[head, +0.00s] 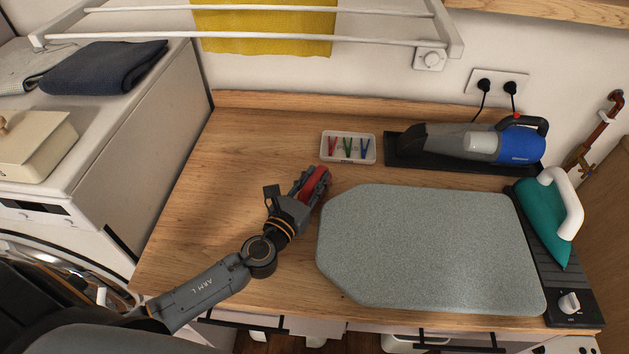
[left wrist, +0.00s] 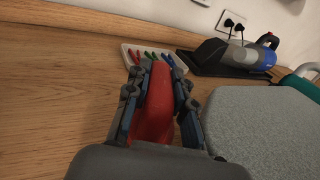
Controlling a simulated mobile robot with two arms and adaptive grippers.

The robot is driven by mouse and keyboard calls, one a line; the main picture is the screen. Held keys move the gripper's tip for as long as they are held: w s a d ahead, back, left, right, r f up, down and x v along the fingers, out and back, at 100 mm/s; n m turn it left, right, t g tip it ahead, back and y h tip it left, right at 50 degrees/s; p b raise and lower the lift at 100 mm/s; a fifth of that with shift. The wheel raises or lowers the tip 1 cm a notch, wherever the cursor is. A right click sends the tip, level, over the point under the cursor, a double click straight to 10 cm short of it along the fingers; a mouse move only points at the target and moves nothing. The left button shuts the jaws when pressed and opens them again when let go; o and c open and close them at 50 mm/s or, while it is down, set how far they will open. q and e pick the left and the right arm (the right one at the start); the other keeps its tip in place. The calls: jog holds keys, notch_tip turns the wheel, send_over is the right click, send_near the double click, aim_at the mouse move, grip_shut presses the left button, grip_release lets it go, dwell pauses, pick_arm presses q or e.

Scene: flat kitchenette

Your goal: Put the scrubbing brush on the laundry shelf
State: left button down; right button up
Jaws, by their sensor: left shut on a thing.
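My left gripper (head: 312,187) is over the wooden counter, just left of the grey ironing pad. It is shut on a red object (head: 315,182), which I take to be the scrubbing brush. In the left wrist view the red body (left wrist: 156,105) sits between the two fingers (left wrist: 158,100). Its underside and any bristles are hidden, and I cannot tell whether it touches the counter. My right gripper is not in view. No laundry shelf can be made out for certain; a white drying rack (head: 250,37) hangs on the wall above the counter.
The grey ironing pad (head: 430,245) covers the counter's right part. A clothespin tray (head: 348,147), a handheld vacuum (head: 475,142) and a teal iron (head: 545,220) stand around it. A yellow cloth (head: 265,28) hangs on the rack. The wooden counter (head: 230,150) is clear at left.

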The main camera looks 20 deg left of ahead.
pick_arm(q)
jog(key=shift+f, duration=0.15)
jog(key=c, duration=1.1)
grip_release()
jog(key=shift+c, duration=0.2)
